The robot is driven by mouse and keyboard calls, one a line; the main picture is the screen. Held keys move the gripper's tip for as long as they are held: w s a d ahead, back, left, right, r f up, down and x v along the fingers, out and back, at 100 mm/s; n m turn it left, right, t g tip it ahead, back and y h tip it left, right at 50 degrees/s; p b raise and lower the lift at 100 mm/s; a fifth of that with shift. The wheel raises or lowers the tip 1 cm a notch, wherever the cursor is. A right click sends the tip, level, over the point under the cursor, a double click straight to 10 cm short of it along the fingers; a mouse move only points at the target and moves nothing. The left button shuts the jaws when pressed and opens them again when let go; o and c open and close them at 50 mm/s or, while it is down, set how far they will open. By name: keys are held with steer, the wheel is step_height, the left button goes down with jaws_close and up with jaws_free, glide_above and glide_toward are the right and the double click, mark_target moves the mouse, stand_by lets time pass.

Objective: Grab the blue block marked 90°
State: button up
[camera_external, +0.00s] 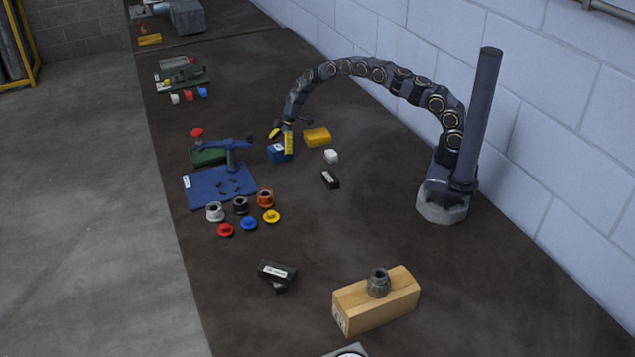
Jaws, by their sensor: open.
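A blue block (276,154) lies on the dark bench, left of the middle of the bench. It is partly hidden by my gripper (282,143), and any marking on it is too small to read. My gripper has yellow fingers and hangs from the arched arm. It is open, with one finger in front of the block's right side and the other seen just above the block. I cannot tell whether a finger touches it.
Coloured rings and caps sit in front.

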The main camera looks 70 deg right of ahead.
steer(key=shift+x, duration=1.25)
steer(key=c, duration=1.2)
steer(key=shift+o, duration=0.2)
steer(key=shift+r, duration=0.2)
